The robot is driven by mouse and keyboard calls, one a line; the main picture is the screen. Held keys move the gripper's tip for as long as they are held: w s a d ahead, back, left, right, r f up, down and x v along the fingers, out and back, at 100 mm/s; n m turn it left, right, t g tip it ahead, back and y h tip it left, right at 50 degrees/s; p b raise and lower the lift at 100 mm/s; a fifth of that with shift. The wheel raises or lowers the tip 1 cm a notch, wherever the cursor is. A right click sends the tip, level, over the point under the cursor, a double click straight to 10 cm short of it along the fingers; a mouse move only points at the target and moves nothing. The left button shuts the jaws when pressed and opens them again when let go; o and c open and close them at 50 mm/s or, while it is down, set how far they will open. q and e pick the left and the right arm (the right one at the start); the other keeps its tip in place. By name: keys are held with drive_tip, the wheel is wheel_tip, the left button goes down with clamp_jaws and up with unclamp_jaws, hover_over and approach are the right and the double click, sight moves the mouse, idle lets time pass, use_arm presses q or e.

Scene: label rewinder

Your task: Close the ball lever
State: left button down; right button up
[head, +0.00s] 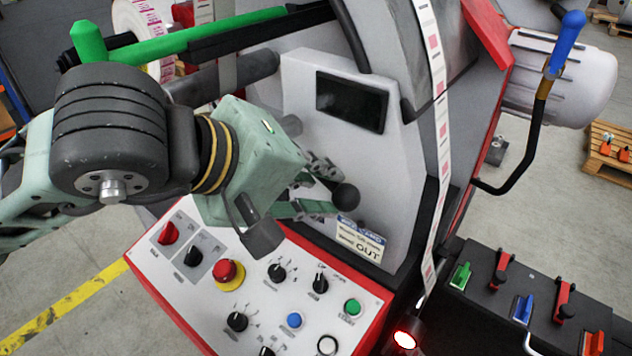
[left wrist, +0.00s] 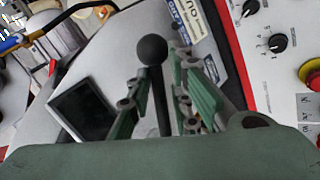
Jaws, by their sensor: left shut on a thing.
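The ball lever (head: 346,196) has a round black ball on a dark stem and stands off the front of the pale grey machine housing, just above the control panel. In the left wrist view, its ball (left wrist: 152,49) shows beyond the fingers and its stem runs down between them. My left gripper (head: 326,188) reaches in from the left with its green fingers on either side of the lever, shut on it just behind the ball. The fingers and gripper body hide part of the stem. My right gripper is not in view.
A control panel (head: 190,290) with knobs and a red emergency button (head: 229,272) lies just below my left gripper. A dark screen (head: 352,102) sits above the lever. A label strip (head: 440,120) runs down to the right. A blue-handled crank (head: 566,45) stands at far right.

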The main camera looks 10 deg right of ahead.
use_arm(q)
drive_tip(key=c, duration=1.9)
unclamp_jaws()
drive_tip(key=shift+d, duration=0.1)
drive_tip(key=o, duration=0.4)
drive_tip(key=shift+w+d, duration=0.1)
drive_tip(key=shift+d, duration=0.05)
drive_tip(key=shift+a+r, duration=0.25)
drive_tip(key=shift+a, duration=0.05)
drive_tip(key=v, duration=1.1)
drive_tip(key=shift+s+a+r, duration=0.1)
drive_tip(key=shift+s+a, duration=0.05)
drive_tip(key=shift+s, duration=0.05)
